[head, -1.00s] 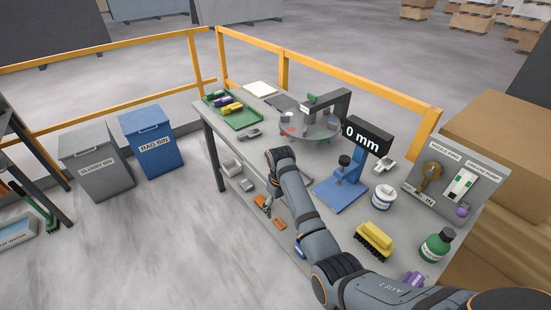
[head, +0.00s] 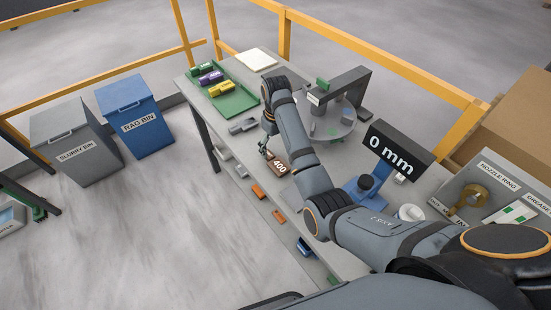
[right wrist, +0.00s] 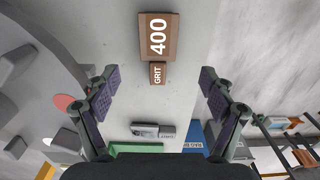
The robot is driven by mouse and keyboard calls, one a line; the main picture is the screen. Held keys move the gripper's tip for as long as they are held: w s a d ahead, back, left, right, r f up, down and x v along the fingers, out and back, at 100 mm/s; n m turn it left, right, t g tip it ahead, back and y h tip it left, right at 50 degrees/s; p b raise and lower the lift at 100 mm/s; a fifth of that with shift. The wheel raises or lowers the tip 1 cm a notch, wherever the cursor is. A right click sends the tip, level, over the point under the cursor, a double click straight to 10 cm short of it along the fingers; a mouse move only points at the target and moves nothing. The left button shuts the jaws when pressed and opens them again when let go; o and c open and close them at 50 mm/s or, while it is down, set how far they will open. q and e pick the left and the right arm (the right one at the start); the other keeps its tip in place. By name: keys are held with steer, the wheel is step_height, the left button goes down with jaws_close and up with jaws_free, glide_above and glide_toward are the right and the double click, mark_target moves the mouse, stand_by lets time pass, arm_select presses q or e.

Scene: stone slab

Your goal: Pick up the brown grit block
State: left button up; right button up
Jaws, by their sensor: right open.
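The brown grit block (head: 279,166), marked 400, lies on the grey table near its front edge. In the right wrist view the brown grit block (right wrist: 159,37) is at top centre, with GRIT on its narrower end. My right gripper (head: 267,153) is just beside it in the head view, and the arm hides part of this area. In the right wrist view my right gripper (right wrist: 157,82) is open and empty, its purple-padded fingers spread to either side of the block's line. The block is ahead of the fingertips. My left gripper is not in view.
A green tray (head: 240,102) with several coloured blocks stands at the far left of the table. A round plate (head: 338,128) under a dark arm and a blue gauge stand (head: 361,193) reading 0 mm are to the right. A grey tool (head: 242,126) lies near the tray.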

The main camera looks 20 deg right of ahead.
mark_target(276, 162)
step_height(276, 162, down, 3)
steer(key=shift+r, duration=0.2)
steer(key=f, duration=0.1)
steer(key=f+p, duration=0.1)
steer(key=f, duration=0.1)
steer(key=shift+w, duration=0.35)
step_height(276, 162, down, 2)
steer(key=shift+f+p, duration=0.2)
steer(key=shift+p, duration=0.1)
steer(key=shift+w+f, duration=0.1)
steer(key=shift+f, duration=0.2)
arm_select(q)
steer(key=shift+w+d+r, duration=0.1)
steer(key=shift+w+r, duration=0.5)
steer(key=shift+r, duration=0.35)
arm_select(e)
steer(key=shift+r, duration=0.1)
steer(key=c, duration=1.4)
